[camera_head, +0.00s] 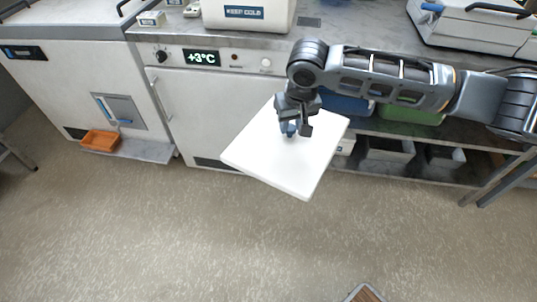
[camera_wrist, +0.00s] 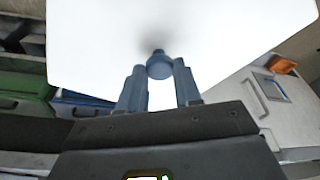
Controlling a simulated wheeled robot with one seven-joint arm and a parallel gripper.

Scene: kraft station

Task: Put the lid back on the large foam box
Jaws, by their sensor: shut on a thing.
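A flat white square lid (camera_head: 285,158) hangs tilted in the air in front of the counter in the head view. My gripper (camera_head: 297,130) is above it, shut on the blue knob at its middle. In the wrist view the lid (camera_wrist: 215,45) fills the upper part, and the blue knob (camera_wrist: 160,65) sits between the fingertips of my gripper (camera_wrist: 160,85). The large white foam box (camera_head: 247,18), marked "KEEP COLD", stands on the counter at the top of the head view. Its upper part is cut off by the frame edge, so its opening is hidden.
The counter (camera_head: 345,38) runs above a fridge (camera_head: 215,105) showing +3°C. A white cabinet (camera_head: 70,80) with an orange tray (camera_head: 101,140) stands at left. A white case (camera_head: 480,25) is at the top right. Bins (camera_head: 390,150) fill a lower shelf.

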